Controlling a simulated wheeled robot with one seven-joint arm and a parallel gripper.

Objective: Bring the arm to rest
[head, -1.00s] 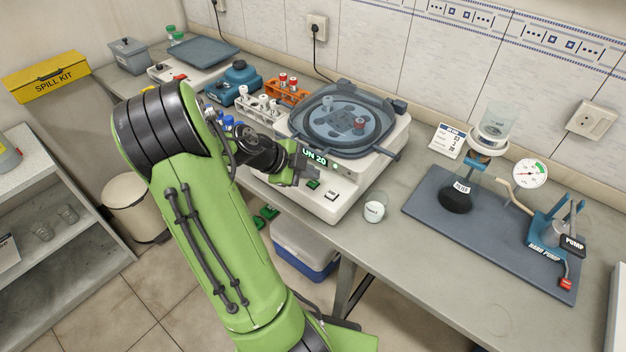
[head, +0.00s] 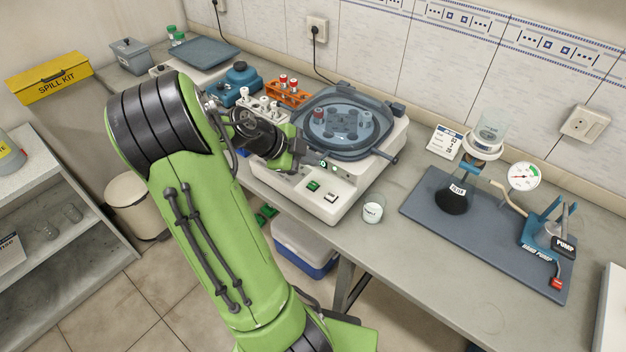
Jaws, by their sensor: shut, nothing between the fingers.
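My green arm reaches up from the bottom of the head view and bends over at the left of the bench. My gripper (head: 296,160) is shut and empty. It is in front of the centrifuge (head: 322,190), near the left part of its front panel. I cannot tell whether it touches the panel, and the arm's end hides part of the panel's display. The centrifuge's clear lid (head: 352,110) is down, and a rotor with a red-capped tube shows through it.
Left of the centrifuge are a white-capped tube rack (head: 262,106) and an orange rack (head: 288,92). A blue mat (head: 425,208) holds a filter flask (head: 454,197) and hand pump (head: 545,232). Bench between beaker and mat is clear.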

